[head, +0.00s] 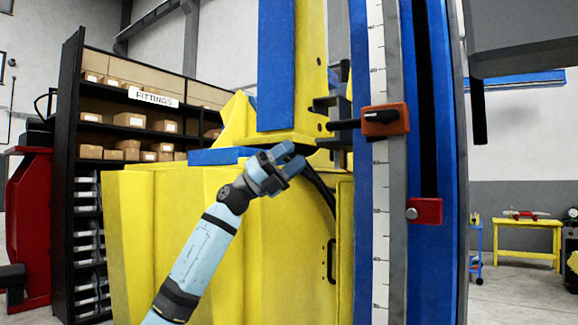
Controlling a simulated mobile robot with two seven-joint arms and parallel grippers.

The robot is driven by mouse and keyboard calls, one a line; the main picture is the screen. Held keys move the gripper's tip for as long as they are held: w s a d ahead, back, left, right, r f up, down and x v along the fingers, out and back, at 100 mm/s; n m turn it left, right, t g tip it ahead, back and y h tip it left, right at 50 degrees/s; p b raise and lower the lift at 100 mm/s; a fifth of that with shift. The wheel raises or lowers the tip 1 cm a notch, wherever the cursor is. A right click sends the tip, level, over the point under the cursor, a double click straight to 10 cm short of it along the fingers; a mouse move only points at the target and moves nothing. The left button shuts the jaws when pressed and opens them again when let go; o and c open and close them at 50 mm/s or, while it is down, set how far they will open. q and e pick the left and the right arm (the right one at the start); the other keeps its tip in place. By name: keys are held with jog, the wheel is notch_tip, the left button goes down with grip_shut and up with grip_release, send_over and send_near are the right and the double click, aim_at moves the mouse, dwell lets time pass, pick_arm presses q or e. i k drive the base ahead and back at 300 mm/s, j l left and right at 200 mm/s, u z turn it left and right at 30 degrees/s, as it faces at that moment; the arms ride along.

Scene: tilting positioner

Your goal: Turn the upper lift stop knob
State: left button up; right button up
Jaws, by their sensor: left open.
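An orange stop block (386,120) is clamped on the blue lift column beside a white graduated scale. Its black knob (380,117) sits on the front face, with its handle roughly level. A black rod reaches left from the block. My left gripper (290,158) is open and empty, to the left of and below the orange block, in front of the yellow machine body. It is clear of the knob. My right gripper is not in view.
A red block (425,211) with a round silver pin sits lower on the blue column (444,260). The yellow machine body (250,250) fills the middle, with black cables near its right. A shelf of boxes (130,119) stands left. A yellow table (528,224) stands far right.

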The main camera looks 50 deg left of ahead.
aim_at(385, 117)
jog(key=k+l, duration=0.2)
jog(key=l, duration=0.2)
jog(key=k+l, duration=0.45)
jog(key=l, duration=0.3)
